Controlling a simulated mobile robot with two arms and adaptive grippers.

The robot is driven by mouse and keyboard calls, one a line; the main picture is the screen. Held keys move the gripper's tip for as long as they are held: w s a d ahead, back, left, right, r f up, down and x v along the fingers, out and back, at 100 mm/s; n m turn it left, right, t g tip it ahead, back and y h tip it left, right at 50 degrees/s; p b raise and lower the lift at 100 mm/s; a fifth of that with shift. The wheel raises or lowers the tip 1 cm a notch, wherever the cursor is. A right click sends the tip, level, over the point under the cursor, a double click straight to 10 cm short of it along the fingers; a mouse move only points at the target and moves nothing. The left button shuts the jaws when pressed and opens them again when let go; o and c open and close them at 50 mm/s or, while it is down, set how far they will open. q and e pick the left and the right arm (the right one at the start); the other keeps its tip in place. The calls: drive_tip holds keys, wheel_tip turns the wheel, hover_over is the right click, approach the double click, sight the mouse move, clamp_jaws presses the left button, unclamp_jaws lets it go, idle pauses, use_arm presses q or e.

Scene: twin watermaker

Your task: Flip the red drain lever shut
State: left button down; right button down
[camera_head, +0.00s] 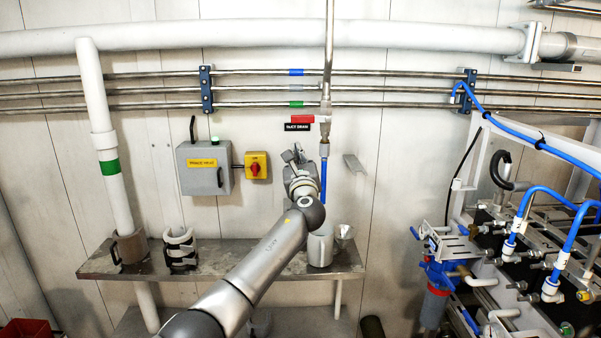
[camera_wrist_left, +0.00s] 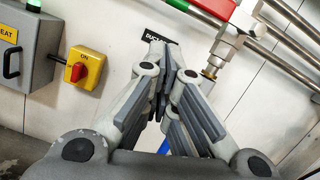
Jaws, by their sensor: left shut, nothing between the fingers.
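The red drain lever (camera_head: 303,119) sticks out level to the left from the valve on the vertical steel pipe. In the left wrist view the red lever (camera_wrist_left: 216,8) is at the top edge, partly cut off, beside the metal valve body (camera_wrist_left: 224,45). My left gripper (camera_head: 293,153) is below the lever and its black label, apart from the lever in the picture. In the left wrist view my left gripper (camera_wrist_left: 164,52) has its fingers drawn together with nothing between them, and they cover part of the label. My right gripper is not in view.
A grey box (camera_head: 203,167) with a yellow and red switch (camera_head: 257,166) is on the wall to the left. A blue hose (camera_head: 324,180) hangs below the valve. A metal shelf (camera_head: 210,258) carries cups below. Blue-hosed machinery (camera_head: 500,260) fills the right.

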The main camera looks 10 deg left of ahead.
use_arm(q)
drive_tip(key=b+v, duration=0.1)
drive_tip(key=v, duration=0.6)
drive_tip(key=shift+d, duration=0.2)
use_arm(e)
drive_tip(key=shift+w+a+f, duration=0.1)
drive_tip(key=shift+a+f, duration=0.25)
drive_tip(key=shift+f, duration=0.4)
